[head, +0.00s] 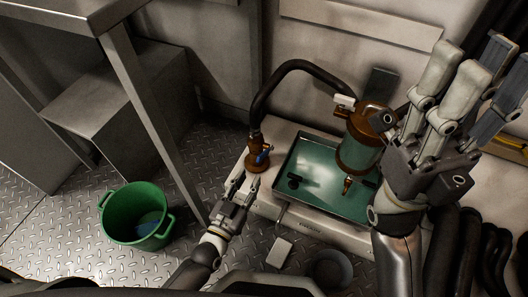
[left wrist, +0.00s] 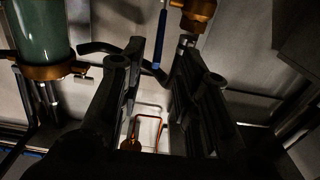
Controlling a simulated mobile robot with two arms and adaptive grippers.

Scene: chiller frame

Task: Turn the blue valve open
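The blue valve handle (head: 262,158) sits on a brass valve body (head: 257,143) where a black hose meets the white base. In the left wrist view the blue handle (left wrist: 162,36) hangs as a narrow upright bar beside the brass fitting (left wrist: 198,12). My left gripper (head: 243,183) is just below and left of the valve in the head view. Its fingers (left wrist: 163,60) are apart, with the handle's lower end showing beyond and between their tips; I cannot tell whether they touch it. My right gripper (head: 502,78) is raised at the right, its fingers apart and empty.
A green tray (head: 308,204) and a brass-capped green cylinder (head: 358,155) stand right of the valve. The black hose (head: 300,66) arches above. A green bucket (head: 114,222) stands on the floor at left, near a grey frame post (head: 143,110).

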